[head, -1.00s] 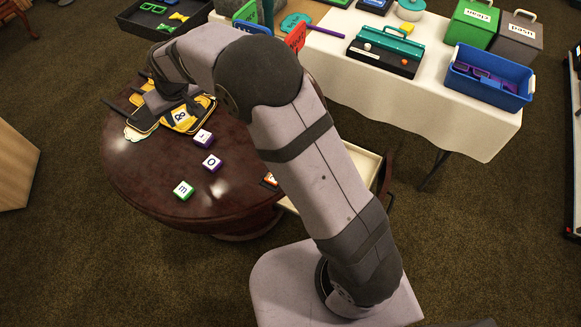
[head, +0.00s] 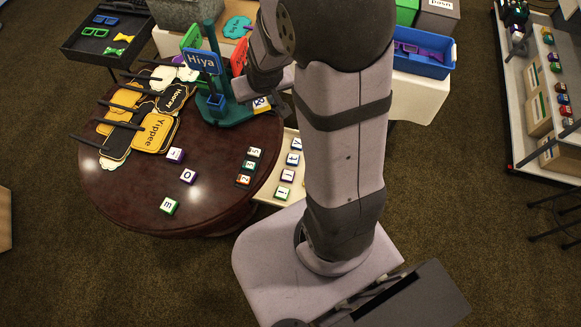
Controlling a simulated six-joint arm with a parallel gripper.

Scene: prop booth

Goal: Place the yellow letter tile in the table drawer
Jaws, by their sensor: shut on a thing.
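The yellow letter tile (head: 262,103) shows its pale lettered face at the right end of the teal stand, partly hidden by my gripper (head: 264,94). My gripper is shut on it, above the right rear of the round dark table (head: 125,190). The table drawer (head: 267,198) stands open at the table's right side, in front of the gripper. It holds several letter tiles (head: 287,175), and my arm covers its right part.
Loose tiles, including a green one (head: 169,206) and an orange one (head: 243,180), lie on the table. Paddle signs (head: 155,132) fill its left rear. The teal stand with a blue "Hiya" sign (head: 203,62) rises just left of my gripper.

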